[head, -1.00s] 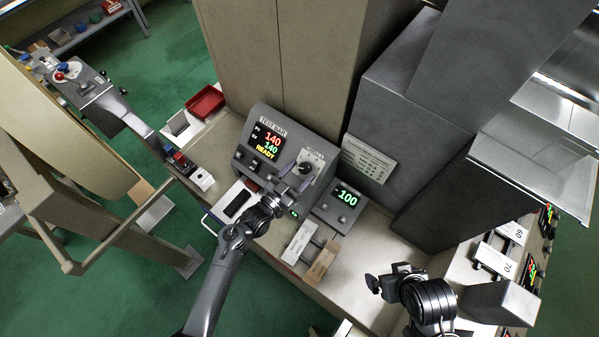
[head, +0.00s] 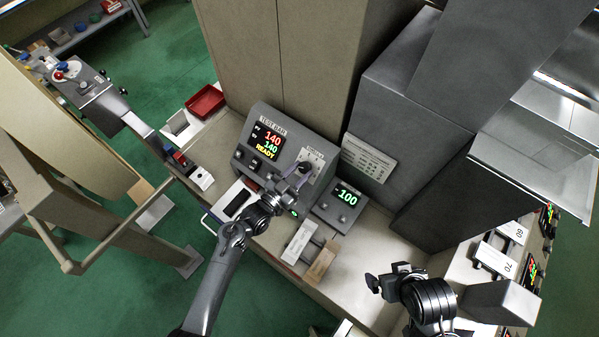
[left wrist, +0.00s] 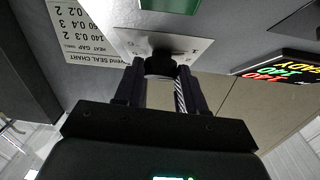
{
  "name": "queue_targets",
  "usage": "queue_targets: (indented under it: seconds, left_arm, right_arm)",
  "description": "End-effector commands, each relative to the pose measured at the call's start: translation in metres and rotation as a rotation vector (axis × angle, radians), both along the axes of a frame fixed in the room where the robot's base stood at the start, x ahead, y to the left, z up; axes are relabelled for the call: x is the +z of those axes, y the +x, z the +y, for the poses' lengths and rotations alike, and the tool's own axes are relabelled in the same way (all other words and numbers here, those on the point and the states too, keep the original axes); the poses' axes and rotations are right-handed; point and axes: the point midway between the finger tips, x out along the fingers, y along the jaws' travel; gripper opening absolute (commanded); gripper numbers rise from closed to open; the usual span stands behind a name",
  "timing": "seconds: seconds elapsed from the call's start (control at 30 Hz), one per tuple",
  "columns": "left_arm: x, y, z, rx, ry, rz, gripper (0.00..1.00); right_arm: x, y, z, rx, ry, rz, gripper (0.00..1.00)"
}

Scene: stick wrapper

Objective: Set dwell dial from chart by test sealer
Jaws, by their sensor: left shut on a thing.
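The test sealer (head: 268,148) is a grey box labelled TEST BAR, its screen showing 140, 140 and READY. Its black dwell dial (head: 304,168) sits on a pale plate on the sealer's right side. My left gripper (head: 299,180) is at the dial; in the left wrist view its fingers are shut on the dark knob (left wrist: 160,63), hiding part of it. The seal chart (head: 368,158) is a pale card on the grey cabinet, and part of it shows upside down in the left wrist view (left wrist: 88,32). My right gripper (head: 380,284) is apart at lower right, its jaw opening unclear.
A small unit reading 100 (head: 340,203) stands right of the sealer. Two blocks (head: 309,250) lie in front, a red tray (head: 205,101) behind left. Tall cabinets close off the back. The counter (head: 358,262) is bare between the blocks and my right arm.

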Motion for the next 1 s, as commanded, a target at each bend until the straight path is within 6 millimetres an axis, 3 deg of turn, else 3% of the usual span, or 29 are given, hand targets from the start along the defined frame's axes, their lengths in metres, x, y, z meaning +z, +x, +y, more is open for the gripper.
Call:
queue_targets:
  seconds: [1.0]
  left_arm:
    - [0.001,0.011,0.008,-0.486,0.397,-0.287,0.09]
  right_arm:
    - [-0.083,0.000,0.000,0.001,-0.001,0.001,1.00]
